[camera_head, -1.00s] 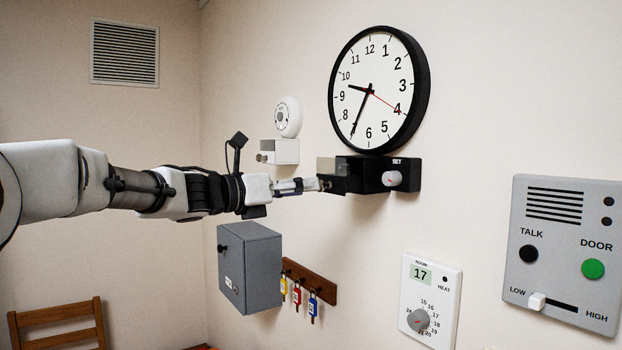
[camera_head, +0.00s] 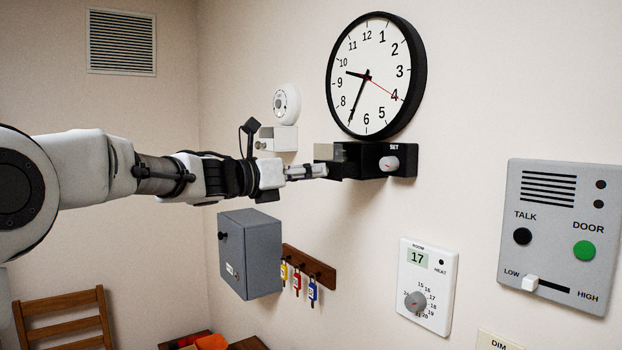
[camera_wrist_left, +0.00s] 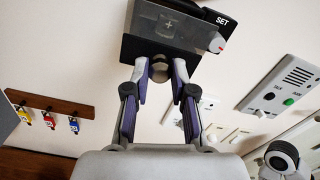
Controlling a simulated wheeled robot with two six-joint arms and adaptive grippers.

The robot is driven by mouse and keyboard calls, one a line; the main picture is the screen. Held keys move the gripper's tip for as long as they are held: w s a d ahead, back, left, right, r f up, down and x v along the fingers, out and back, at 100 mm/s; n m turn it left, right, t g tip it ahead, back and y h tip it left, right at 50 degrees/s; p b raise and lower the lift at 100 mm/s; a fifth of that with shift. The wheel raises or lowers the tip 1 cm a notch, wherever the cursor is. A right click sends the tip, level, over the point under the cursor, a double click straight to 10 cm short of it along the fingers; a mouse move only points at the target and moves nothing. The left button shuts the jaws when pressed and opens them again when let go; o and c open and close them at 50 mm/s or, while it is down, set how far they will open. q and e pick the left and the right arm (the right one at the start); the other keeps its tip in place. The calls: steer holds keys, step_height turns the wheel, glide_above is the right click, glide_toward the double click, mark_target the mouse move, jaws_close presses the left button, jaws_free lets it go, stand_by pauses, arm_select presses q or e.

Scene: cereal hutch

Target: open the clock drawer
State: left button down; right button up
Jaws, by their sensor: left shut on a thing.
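The wall clock (camera_head: 372,78) hangs above a black housing (camera_head: 398,163) marked SET, with a white knob (camera_head: 390,163) on its front. The clock drawer (camera_head: 352,160) stands out from the housing's left end; its dark front (camera_wrist_left: 146,47) shows in the wrist view, with a grey area marked with a plus behind it. My left gripper (camera_head: 322,171) is at the drawer's left end. In the wrist view its fingers (camera_wrist_left: 160,68) are closed on the small round drawer knob, which they partly hide. My right gripper is not in view.
A white round device (camera_head: 286,104) sits above a small white box (camera_head: 278,138) behind my left wrist. A grey cabinet (camera_head: 250,255) and a key rack (camera_head: 320,272) are below my arm. A thermostat (camera_head: 428,285) and intercom panel (camera_head: 562,230) are at right.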

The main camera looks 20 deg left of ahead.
arm_select(q)
steer(key=shift+s+a, duration=0.3)
steer(key=shift+s, duration=0.1)
steer(key=c, duration=1)
jaws_free()
steer(key=shift+w+d+f, duration=0.1)
steer(key=shift+w+d, duration=0.1)
steer(key=shift+w, duration=0.05)
steer(key=shift+o, duration=0.3)
steer(key=shift+w+d+f, duration=0.15)
steer(key=shift+w+d, duration=0.25)
steer(key=shift+w, duration=0.05)
steer(key=v, duration=1.1)
steer(key=shift+s+a, duration=0.3)
